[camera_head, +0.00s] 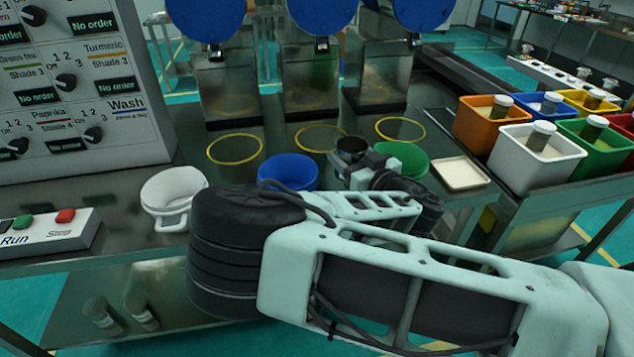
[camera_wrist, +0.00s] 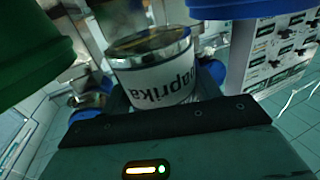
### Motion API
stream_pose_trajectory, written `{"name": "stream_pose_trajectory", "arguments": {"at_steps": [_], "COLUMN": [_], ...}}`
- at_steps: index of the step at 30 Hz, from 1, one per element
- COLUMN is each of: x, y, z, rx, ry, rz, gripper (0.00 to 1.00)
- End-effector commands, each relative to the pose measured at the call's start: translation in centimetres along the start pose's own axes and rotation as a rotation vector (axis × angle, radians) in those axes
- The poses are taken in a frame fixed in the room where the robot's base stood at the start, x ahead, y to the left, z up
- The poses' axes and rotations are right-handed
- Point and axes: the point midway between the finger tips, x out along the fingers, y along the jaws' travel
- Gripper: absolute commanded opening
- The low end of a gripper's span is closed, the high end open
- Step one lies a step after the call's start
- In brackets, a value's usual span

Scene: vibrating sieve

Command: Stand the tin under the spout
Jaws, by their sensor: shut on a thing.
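My gripper (camera_head: 362,165) is shut on a metal tin (camera_head: 351,147), over the counter in the head view. In the wrist view the tin (camera_wrist: 158,84) carries a white label reading "Paprika", upside down in that picture, and sits between my fingers. Three sieve machines with blue round tops stand behind, each with a dark spout: left (camera_head: 214,52), middle (camera_head: 322,45) and right (camera_head: 413,40). A yellow ring lies in front of each: left (camera_head: 235,163), middle (camera_head: 298,142), right (camera_head: 424,133). The tin appears by the middle ring's right edge; whether it touches the counter is unclear.
A blue bowl (camera_head: 288,170) and a green bowl (camera_head: 412,160) flank my gripper closely. A white handled vessel (camera_head: 172,200) stands left. A cream tray (camera_head: 459,174) and coloured bins (camera_head: 535,165) are right. The control panel (camera_head: 75,80) and Run/Stop box (camera_head: 45,233) are left.

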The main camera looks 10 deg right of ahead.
Motion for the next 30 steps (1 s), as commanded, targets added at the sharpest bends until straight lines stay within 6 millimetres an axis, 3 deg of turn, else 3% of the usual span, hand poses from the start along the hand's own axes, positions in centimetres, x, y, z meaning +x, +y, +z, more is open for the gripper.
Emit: {"name": "stream_pose_trajectory", "arguments": {"at_steps": [3,16,29,30], "x": [0.0,0.0,0.0,-0.1], "y": [0.0,0.0,0.0,0.0], "z": [2.5,7.6,8.4,8.5], "rx": [-0.003,-0.001,0.002,0.002], "ry": [-0.004,-0.001,0.0,-0.001], "rz": [-0.002,-0.001,0.001,0.001], "gripper": [0.39,0.39,0.39,0.65]}}
